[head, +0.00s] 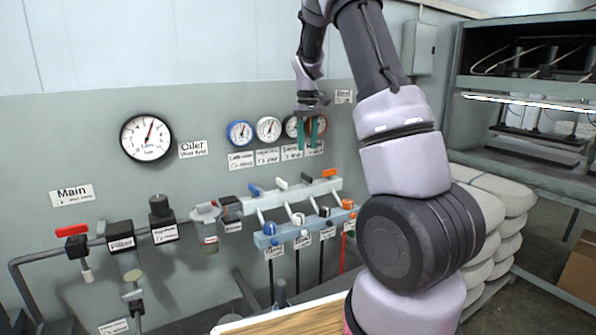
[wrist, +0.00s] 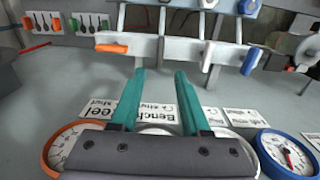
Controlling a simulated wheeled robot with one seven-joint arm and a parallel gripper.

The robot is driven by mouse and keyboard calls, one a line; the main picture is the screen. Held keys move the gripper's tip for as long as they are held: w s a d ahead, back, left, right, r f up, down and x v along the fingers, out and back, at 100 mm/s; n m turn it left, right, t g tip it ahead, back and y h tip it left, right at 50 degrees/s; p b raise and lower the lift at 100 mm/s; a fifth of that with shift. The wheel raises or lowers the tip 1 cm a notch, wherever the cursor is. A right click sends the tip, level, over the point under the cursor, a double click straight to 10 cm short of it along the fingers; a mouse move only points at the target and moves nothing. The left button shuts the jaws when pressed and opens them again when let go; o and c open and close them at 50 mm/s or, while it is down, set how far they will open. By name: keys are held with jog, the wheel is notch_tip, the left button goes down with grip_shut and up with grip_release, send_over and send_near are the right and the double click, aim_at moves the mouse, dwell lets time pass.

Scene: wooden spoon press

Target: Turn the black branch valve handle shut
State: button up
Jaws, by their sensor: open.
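The black branch valve handle (head: 307,178) is on the upper bar of the pale manifold (head: 318,189), between the white handle (head: 281,184) and the orange handle (head: 330,172). In the wrist view, the empty fingers (wrist: 160,72) point toward the manifold, between the orange handle (wrist: 112,48) and the white handle (wrist: 208,57). They look apart from any handle.
A blue handle (head: 256,190) is at the manifold's left end. The red main handle (head: 72,230), filter and oiler are further left. Gauges and labels cover the wall behind my gripper. A wooden top (head: 285,322) is below; white sacks (head: 505,195) are piled right.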

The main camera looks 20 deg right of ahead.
aim_at(307, 175)
notch_tip(307, 175, down, 11)
jog(key=shift+r, duration=0.15)
dwell(0.4)
grip_shut()
